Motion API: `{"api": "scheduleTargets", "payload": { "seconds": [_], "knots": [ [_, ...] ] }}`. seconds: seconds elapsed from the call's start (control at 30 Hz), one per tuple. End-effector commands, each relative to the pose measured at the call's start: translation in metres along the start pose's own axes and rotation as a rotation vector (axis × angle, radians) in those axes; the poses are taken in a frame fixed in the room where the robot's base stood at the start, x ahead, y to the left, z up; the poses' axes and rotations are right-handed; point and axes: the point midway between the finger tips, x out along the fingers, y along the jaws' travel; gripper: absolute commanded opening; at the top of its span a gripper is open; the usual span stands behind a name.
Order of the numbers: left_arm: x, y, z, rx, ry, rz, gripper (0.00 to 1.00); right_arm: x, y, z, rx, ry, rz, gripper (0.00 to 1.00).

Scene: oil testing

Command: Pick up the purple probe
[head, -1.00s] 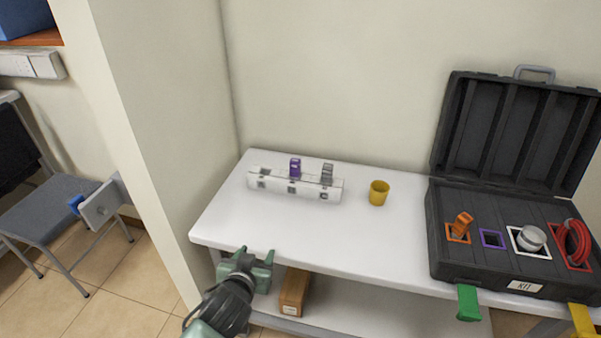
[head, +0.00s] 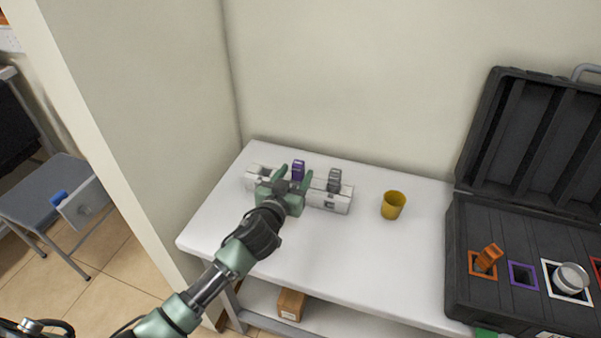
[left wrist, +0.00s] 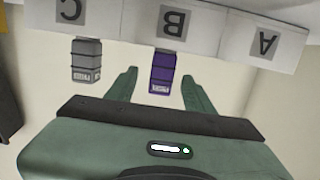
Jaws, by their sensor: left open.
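The purple probe (head: 298,170) stands upright in the white holder (head: 332,198) on the table. In the left wrist view the purple probe (left wrist: 163,72) sits at the slot marked B, and its end lies between the finger tips. My left gripper (head: 294,180) is open at the holder, with its fingers pointing at the probe; the left wrist view shows the gripper (left wrist: 158,86) with a finger on each side of the probe and gaps to both. A grey probe (head: 334,180) stands to the right in the same holder, at slot C in the wrist view. My right gripper is not in view.
A yellow cup (head: 393,205) stands right of the holder. An open black case (head: 478,215) with an orange probe (head: 489,257) and a purple-framed empty slot (head: 523,275) is at the right. The table (head: 310,260) is clear in front.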

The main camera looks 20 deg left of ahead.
Motion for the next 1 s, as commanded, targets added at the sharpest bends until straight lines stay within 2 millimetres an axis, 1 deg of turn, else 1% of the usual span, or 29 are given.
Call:
{"api": "scheduleTargets", "payload": {
  "seconds": [0.03,0.1,0.23,0.4,0.5,0.6,0.77,0.8,0.87,0.9,0.93,0.97,1.0],
  "knots": [
    [0.007,-0.001,0.001,0.002,0.002,-0.001,0.53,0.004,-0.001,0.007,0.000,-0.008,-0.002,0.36],
    [0.013,-0.001,0.002,0.002,0.001,-0.001,0.53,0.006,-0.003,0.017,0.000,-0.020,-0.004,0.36],
    [0.030,-0.002,0.005,0.004,0.002,-0.001,0.53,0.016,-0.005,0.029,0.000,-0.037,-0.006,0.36],
    [0.053,-0.002,0.006,0.001,0.001,-0.002,0.53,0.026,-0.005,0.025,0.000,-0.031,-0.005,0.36],
    [0.060,-0.002,0.005,0.001,0.000,-0.001,0.53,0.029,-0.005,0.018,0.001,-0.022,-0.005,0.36],
    [0.062,-0.002,0.005,0.000,-0.002,-0.001,0.53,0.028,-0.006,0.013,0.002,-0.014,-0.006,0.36],
    [0.061,-0.002,0.005,0.000,-0.002,-0.001,0.53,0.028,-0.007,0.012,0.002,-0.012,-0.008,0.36],
    [0.061,-0.002,0.005,0.000,-0.002,-0.001,0.42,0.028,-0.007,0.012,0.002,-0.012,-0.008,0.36],
    [0.061,-0.002,0.005,0.000,-0.002,-0.001,0.25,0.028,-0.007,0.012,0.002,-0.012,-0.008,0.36],
    [0.061,-0.002,0.005,0.000,-0.002,-0.001,0.14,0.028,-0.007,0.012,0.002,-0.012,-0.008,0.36],
    [0.061,-0.002,0.005,0.000,-0.002,-0.001,0.05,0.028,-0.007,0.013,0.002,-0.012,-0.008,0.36],
    [0.061,-0.002,0.005,0.000,-0.002,-0.001,0.00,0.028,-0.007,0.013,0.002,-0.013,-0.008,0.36],
    [0.061,-0.002,0.005,0.000,-0.002,-0.001,0.00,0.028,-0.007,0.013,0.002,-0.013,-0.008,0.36]
  ]
}}
